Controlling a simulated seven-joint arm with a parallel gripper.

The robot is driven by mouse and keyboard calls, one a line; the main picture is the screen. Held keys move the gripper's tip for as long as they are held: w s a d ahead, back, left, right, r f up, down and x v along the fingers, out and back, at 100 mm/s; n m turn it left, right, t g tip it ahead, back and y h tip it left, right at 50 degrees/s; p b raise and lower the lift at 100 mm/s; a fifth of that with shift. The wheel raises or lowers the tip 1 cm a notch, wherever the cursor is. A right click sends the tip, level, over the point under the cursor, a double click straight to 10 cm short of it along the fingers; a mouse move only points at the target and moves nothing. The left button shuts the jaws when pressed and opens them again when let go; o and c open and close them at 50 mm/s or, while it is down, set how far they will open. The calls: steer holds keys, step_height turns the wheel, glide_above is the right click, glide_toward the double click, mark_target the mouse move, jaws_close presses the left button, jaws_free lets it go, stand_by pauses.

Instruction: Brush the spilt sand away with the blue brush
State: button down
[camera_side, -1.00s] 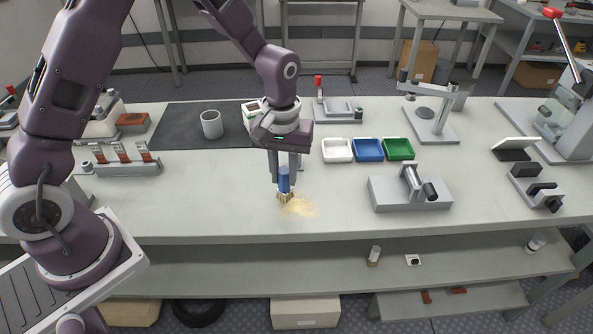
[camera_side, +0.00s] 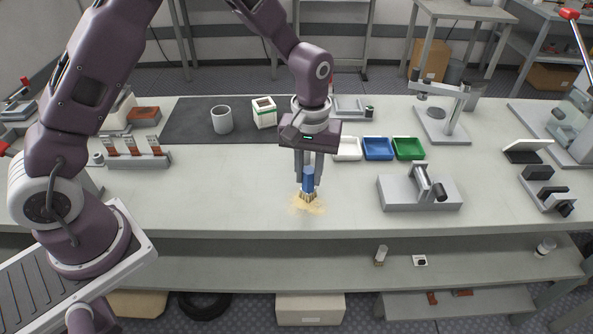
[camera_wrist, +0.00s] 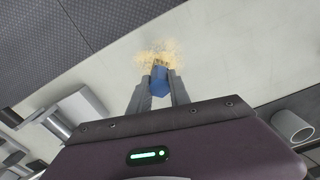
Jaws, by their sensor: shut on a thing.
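My gripper (camera_side: 308,180) is shut on the blue brush (camera_side: 308,182) and holds it upright with the bristles down. The bristles are at the spilt sand (camera_side: 300,207), a pale yellow patch near the front edge of the bench. Sand shows on both sides of the bristles. In the wrist view, the brush's blue handle (camera_wrist: 159,82) sits between the two grey fingers, and the sand (camera_wrist: 152,58) spreads around the bristle end. The bristles hide part of the sand.
A grey fixture (camera_side: 420,192) stands right of the sand. White (camera_side: 348,155), blue (camera_side: 378,155) and green (camera_side: 408,155) trays sit behind it. A grey cup (camera_side: 221,120) and a white box (camera_side: 264,112) stand on or by the dark mat (camera_side: 185,135). The bench is clear left of the sand.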

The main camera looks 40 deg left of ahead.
steer(key=shift+w+d, duration=1.65)
steer(key=shift+d, duration=0.25)
steer(key=shift+s+a, duration=0.1)
steer(key=shift+s, duration=0.45)
steer(key=shift+s+a, duration=3.45)
step_height(320, 180, up, 7)
steer(key=shift+f, duration=0.2)
